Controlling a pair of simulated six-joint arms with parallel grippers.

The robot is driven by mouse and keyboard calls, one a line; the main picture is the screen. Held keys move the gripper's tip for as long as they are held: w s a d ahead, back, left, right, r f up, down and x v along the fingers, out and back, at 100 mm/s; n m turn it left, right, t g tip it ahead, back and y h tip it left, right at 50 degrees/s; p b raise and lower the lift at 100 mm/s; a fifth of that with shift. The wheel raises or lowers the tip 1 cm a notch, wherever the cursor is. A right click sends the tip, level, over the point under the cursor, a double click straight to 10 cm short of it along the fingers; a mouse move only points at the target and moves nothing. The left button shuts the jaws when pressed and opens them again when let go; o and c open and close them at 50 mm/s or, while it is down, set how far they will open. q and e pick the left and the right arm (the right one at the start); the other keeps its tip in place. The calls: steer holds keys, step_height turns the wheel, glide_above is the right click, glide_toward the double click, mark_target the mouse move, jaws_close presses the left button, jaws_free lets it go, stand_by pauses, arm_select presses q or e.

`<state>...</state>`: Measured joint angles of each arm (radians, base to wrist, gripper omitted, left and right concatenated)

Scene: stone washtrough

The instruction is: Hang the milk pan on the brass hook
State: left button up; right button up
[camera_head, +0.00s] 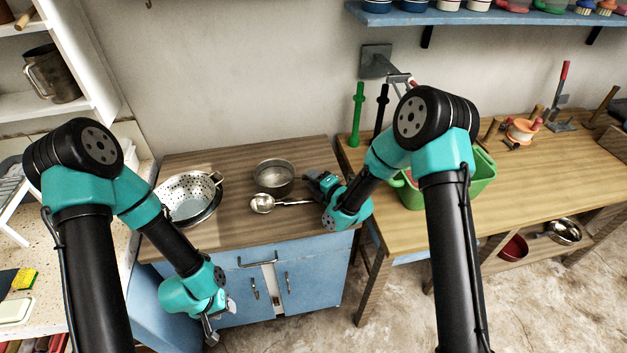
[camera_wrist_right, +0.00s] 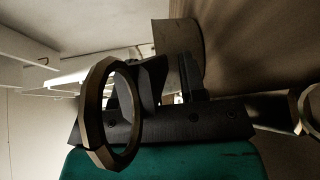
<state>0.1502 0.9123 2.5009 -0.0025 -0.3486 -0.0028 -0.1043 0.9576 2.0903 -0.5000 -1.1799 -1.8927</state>
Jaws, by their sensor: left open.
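The milk pan (camera_head: 273,178), a round grey metal pan, stands upright on the wooden counter right of the colander. Its wall (camera_wrist_right: 178,38) appears beyond my fingers in the right wrist view. A metal ring (camera_wrist_right: 92,128), apparently the end of its handle, is close to that camera. My right gripper (camera_head: 312,180) is low over the counter at the pan's right side. Its fingers (camera_wrist_right: 172,80) are around the handle area, but their grip is hidden. My left gripper (camera_head: 212,335) is open and empty, low before the blue cabinet. A small hook (camera_head: 149,4) is at the top edge; its colour is unclear.
A ladle (camera_head: 263,203) lies in front of the pan, its handle running toward my right gripper. A colander (camera_head: 190,193) stands at the left. A green basin (camera_head: 484,172) and upright green and black pegs (camera_head: 357,112) are on the right bench. A blue shelf (camera_head: 460,18) is above.

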steer(key=shift+r, duration=0.1)
steer(key=shift+s+d, duration=0.1)
steer(key=shift+s, duration=0.05)
steer(key=v, duration=1.1)
steer(key=shift+s+d+r, duration=0.15)
steer(key=shift+s+d, duration=0.05)
steer(key=shift+s, duration=0.05)
